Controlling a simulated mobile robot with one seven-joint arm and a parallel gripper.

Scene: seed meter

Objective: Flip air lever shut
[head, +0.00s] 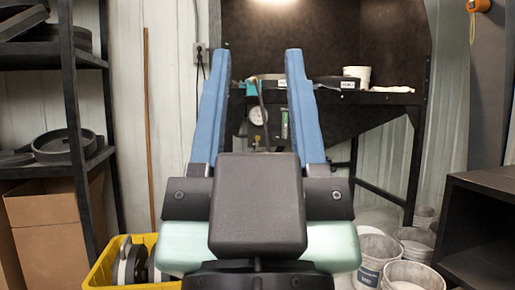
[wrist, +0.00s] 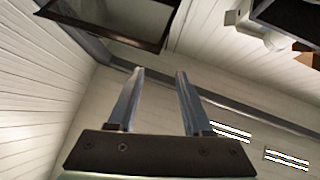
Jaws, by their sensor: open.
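My gripper (head: 258,52) is raised in the middle of the head view, its two long blue fingers wide apart with nothing between them. It also shows open and empty in the wrist view (wrist: 160,72). Beyond it, between the fingers, stands a dark bench (head: 385,98). A round white gauge (head: 256,116) hangs at the bench front, with a small green part (head: 284,126) to its right. A small teal piece (head: 247,88) sits above the gauge, beside the left finger. I cannot tell which part is the air lever; my fingers and wrist hide much of the fixture.
A dark shelf rack (head: 72,100) stands at left, above a cardboard box (head: 45,225). A yellow bin (head: 105,270) is at lower left. Several buckets (head: 378,247) stand at lower right, beside a black cabinet (head: 480,220). A white cup (head: 358,74) is on the bench.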

